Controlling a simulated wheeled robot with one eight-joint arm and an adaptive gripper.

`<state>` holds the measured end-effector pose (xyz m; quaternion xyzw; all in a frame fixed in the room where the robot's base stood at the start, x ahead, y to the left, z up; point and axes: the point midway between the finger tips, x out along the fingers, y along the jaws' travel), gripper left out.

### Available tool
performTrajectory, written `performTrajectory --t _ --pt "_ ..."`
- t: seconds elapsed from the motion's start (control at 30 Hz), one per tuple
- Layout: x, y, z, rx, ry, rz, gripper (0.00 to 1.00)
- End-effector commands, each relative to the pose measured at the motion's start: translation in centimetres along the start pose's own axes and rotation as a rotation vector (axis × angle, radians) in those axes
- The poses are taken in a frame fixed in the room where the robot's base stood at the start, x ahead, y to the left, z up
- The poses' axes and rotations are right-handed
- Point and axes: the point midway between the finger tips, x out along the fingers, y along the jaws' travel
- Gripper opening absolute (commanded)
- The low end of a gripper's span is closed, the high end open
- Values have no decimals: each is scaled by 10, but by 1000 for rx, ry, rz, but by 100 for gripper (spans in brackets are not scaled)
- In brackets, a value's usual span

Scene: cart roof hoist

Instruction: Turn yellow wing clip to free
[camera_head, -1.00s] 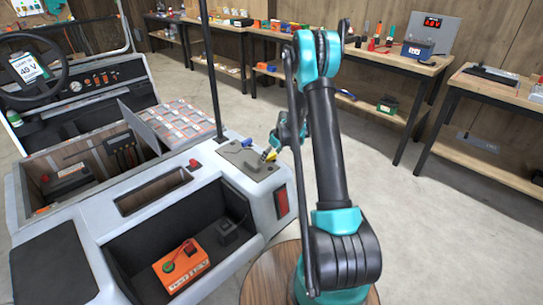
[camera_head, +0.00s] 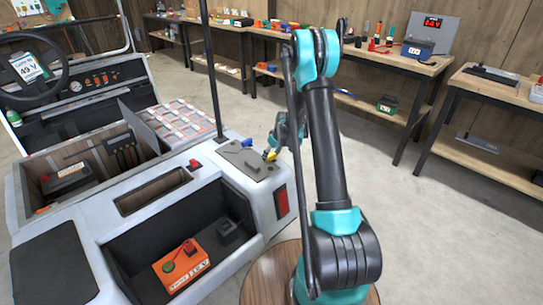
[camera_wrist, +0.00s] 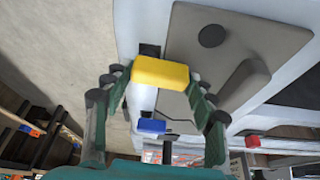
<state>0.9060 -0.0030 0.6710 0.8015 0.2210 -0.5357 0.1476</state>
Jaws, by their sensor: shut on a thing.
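The yellow wing clip (camera_wrist: 160,73) shows as a yellow block between my gripper's fingertips in the wrist view. My gripper (camera_wrist: 155,92) is shut on it, with a finger on each side. In the head view the yellow clip (camera_head: 270,155) is a small spot on the grey plate (camera_head: 248,160) at the cart's rear corner, and my gripper (camera_head: 277,145) is right beside it, partly hidden by my arm. A blue clip (camera_wrist: 152,125) stands apart from the yellow one, and it also shows in the head view (camera_head: 247,142).
A dark post (camera_head: 213,75) rises from the cart close to the plate. A red knob (camera_head: 194,164) sits on the cart top. An orange battery (camera_head: 181,265) lies in the open rear bay. Workbenches (camera_head: 440,62) stand behind, with clear floor between.

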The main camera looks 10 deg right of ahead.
Motion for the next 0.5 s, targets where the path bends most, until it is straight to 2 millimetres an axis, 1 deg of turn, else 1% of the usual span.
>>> performTrajectory --t 0.17,0.5 --pt "1 -2 -3 115 1 48 28" --pt "3 -2 -8 408 1 170 28"
